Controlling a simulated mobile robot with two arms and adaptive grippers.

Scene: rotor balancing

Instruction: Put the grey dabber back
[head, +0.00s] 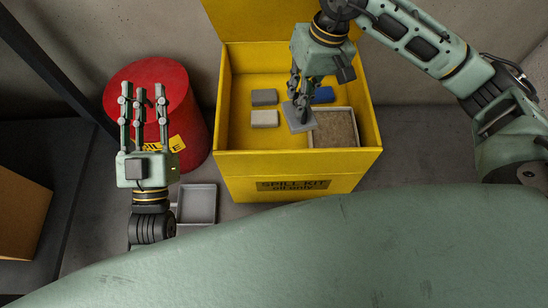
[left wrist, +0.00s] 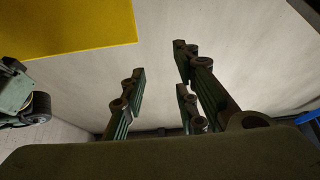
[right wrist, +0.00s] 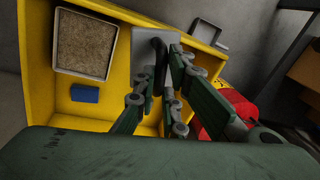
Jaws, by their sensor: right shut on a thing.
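The grey dabber (head: 300,120) is a flat grey plate with a dark handle. My right gripper (head: 298,100) is shut on its handle, inside the open yellow spill kit box (head: 224,110). The plate shows in the right wrist view (right wrist: 139,48), with the handle partly hidden by the fingers. It is beside the tray of brown granules (head: 335,128), at that tray's left edge. I cannot tell whether the plate touches the box floor. My left gripper (head: 143,98) is open and empty, in front of the red drum, fingers pointing away from me.
A dark grey block (head: 264,97), a pale block (head: 264,118) and a blue block (head: 323,94) lie in the box. A red drum (head: 190,110) stands left of it. A shallow grey tray (head: 198,204) lies before the drum. A cardboard box (head: 20,215) is far left.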

